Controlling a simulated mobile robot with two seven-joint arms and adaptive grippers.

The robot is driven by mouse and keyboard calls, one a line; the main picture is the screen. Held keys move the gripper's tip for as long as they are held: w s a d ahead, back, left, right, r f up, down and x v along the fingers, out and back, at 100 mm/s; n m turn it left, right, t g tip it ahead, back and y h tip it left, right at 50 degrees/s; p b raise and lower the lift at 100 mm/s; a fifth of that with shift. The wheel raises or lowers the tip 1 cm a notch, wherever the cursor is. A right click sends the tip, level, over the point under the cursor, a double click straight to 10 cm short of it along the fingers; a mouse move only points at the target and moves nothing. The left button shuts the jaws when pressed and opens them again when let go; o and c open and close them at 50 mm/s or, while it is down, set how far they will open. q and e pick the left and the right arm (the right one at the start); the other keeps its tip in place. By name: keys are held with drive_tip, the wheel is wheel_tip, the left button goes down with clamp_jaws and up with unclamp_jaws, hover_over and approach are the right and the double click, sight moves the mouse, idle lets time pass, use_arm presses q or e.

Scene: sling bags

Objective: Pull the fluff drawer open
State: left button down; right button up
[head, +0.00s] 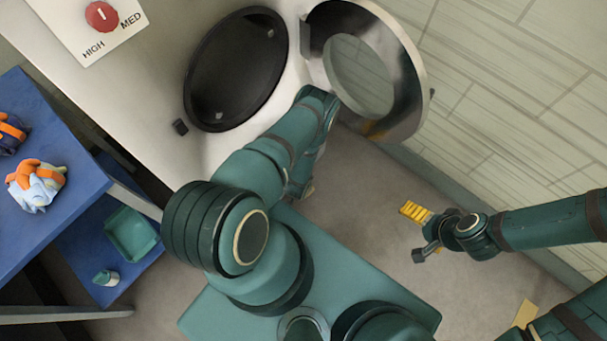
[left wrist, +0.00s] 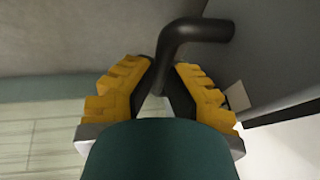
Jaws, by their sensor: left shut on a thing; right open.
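In the left wrist view, my left gripper (left wrist: 165,78) has its yellow ridged fingers closed around a dark bent handle (left wrist: 197,31), beside a grey panel. I take this as the fluff drawer's handle; how far the drawer stands out cannot be told. In the head view, my left arm reaches to the front of the white dryer (head: 165,95), and its links hide the left gripper and the drawer. My right gripper (head: 417,234) is open and empty, over the floor at the right.
The dryer's round door (head: 412,60) stands open, showing the dark drum opening (head: 235,70). A red knob (head: 101,16) is on its panel. A blue shelf (head: 75,160) at the left holds orange-and-blue bags (head: 37,185), a teal tray (head: 130,235) and a small bottle (head: 106,278). A tiled wall (head: 510,110) bounds the right.

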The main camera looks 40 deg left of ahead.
use_arm(q)
drive_tip(key=c, duration=1.2)
unclamp_jaws()
drive_tip(key=shift+w, duration=0.1)
drive_tip(key=shift+c, duration=0.2)
drive_tip(key=v, duration=1.2)
